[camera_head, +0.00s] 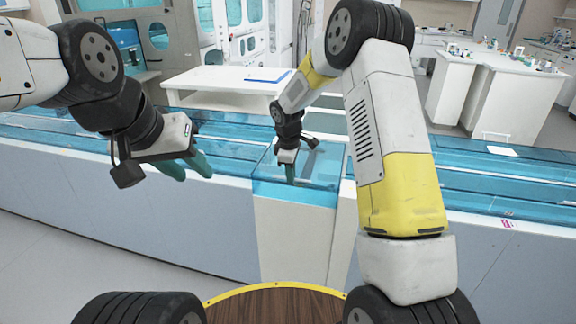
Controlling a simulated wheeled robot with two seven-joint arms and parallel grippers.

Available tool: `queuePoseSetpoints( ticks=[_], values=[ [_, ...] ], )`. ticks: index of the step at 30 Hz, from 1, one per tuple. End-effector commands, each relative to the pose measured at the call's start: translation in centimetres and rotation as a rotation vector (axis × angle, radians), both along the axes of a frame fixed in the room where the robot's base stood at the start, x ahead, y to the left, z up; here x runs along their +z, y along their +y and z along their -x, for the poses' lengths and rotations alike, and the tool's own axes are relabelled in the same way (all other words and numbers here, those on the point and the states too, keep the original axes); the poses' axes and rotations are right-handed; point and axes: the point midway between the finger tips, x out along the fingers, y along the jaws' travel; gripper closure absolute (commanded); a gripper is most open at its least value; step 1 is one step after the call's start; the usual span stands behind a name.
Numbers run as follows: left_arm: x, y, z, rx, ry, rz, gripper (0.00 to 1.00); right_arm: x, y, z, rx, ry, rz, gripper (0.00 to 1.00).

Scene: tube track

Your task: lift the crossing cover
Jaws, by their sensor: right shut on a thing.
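The crossing cover (322,188) is a clear blue box-like lid on the white cross section in the middle of the track. My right gripper (290,174) reaches down over the cover from above, its green fingers close together and shut on part of it. The gripped part is hidden by the fingers. The cover looks level and seated between its neighbours; I cannot tell if there is a small gap under it. My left gripper (188,168) is in the air in front of the track at the left, its green fingers apart and empty.
Blue-covered track (480,178) runs left and right of the crossing on a pale wall. A white table (215,82) with a blue clipboard (268,77) stands behind it. White counters (490,85) with small items stand at the back right. Floor at front left is clear.

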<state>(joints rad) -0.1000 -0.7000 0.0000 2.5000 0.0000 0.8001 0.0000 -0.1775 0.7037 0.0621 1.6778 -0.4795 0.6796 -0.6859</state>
Motion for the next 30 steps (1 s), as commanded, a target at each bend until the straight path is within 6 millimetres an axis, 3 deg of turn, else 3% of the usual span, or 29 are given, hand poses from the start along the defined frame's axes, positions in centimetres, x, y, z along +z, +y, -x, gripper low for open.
queuePoseSetpoints(
  ticks=[20,26,30],
  values=[
    [0.0,0.0,0.0,0.000,0.000,0.000,0.64,0.8,-0.1,-0.2,0.000,-0.003,0.000,1.00],
    [0.0,0.0,0.0,0.000,0.000,0.000,0.64,4.0,-0.3,-0.9,-0.002,-0.007,-0.002,1.00],
    [0.0,0.0,0.0,0.000,0.000,0.000,0.64,7.6,-0.7,-2.1,-0.003,-0.012,-0.002,1.00]
  ],
)
